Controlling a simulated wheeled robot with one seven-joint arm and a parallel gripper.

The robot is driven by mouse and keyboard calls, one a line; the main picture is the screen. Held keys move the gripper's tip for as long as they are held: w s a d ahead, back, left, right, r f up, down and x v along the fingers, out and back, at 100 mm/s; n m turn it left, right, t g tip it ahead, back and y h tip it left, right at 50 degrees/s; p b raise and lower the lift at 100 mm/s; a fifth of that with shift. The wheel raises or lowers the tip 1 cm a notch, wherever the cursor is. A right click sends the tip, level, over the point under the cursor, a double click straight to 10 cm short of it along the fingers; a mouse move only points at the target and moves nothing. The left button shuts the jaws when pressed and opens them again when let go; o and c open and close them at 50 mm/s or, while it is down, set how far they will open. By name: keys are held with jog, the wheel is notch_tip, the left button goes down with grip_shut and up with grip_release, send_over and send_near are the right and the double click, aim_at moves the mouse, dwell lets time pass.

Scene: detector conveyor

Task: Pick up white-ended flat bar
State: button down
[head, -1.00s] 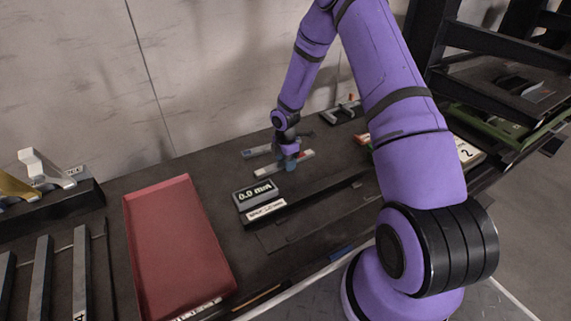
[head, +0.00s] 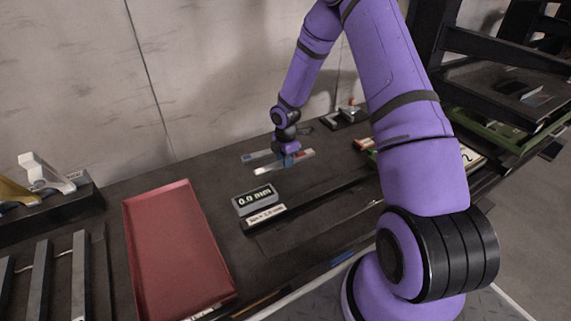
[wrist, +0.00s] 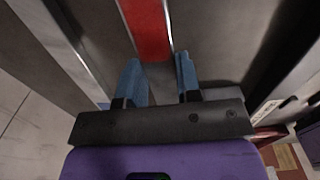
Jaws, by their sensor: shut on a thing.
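In the wrist view the bar's red part (wrist: 146,28) runs up from between the two fingertips (wrist: 160,68); the white end is not seen there. The bar appears slightly above the bench, but the gap is hard to see. A similar bar with a blue end (head: 256,155) lies just behind it.
A grey display box (head: 256,198) reading 0.0 mm stands in front of the bar. An empty red tray (head: 180,250) lies at left, beside a rack of grey bars (head: 80,270). A fixture (head: 347,115) stands behind, near the wall.

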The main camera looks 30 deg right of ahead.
jog(key=shift+s+a+r, duration=0.1)
jog(key=shift+a+r, duration=0.05)
jog(key=shift+r, duration=0.35)
jog(key=s+a, duration=0.3)
jog(key=s+a+r, duration=0.1)
jog(key=s+a, duration=0.7)
jog(key=shift+r, duration=0.15)
